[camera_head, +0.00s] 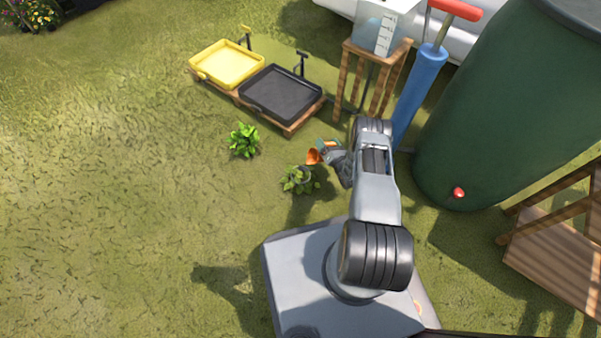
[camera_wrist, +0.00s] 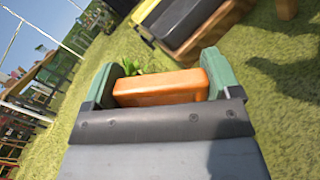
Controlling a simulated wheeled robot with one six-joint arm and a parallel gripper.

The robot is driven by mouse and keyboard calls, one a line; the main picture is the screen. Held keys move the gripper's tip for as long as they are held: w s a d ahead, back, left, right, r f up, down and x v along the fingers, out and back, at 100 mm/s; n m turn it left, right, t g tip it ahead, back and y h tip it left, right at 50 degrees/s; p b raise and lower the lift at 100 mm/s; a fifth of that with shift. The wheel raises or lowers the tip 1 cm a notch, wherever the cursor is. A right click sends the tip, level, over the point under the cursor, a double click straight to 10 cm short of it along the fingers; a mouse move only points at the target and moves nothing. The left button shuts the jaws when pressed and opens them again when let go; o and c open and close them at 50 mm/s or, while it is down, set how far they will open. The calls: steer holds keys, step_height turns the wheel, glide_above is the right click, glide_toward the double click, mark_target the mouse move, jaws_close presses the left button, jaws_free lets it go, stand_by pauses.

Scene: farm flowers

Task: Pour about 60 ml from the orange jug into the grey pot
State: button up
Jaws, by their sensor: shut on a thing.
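My gripper (camera_head: 328,147) is shut on the orange jug (camera_head: 314,157), which is at the gripper's end, above and slightly right of a grey pot (camera_head: 304,175) in the head view. In the wrist view the jug (camera_wrist: 160,88) shows as an orange block between the two green fingers (camera_wrist: 162,82). The wrist view is tilted, so the gripper looks rolled. The pot is small and partly hidden by green leaves (camera_head: 297,186) around it. I cannot see the jug's contents or any stream of liquid.
A leafy plant (camera_head: 243,140) stands left of the pot. Behind are a yellow tray (camera_head: 227,64) and a black tray (camera_head: 281,93) on a wooden base. A blue pump (camera_head: 420,90) and a green barrel (camera_head: 490,110) stand right. Grass on the left is clear.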

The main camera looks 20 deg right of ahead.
steer(key=shift+a+r, duration=0.15)
steer(key=shift+r, duration=0.1)
steer(key=shift+s+a+r+n+p, duration=0.1)
steer(key=shift+a+r+n+p, duration=0.3)
steer(key=shift+n, duration=0.3)
steer(key=shift+s+a+r+n+p, duration=0.1)
steer(key=shift+a+r+n+p, duration=0.25)
steer(key=shift+n+p, duration=0.15)
stand_by(0.9)
steer(key=shift+s+a+r+n+p, duration=0.15)
steer(key=shift+a+r+n+p, duration=0.2)
steer(key=shift+a+n, duration=0.25)
steer(key=shift+a, duration=0.1)
stand_by(0.5)
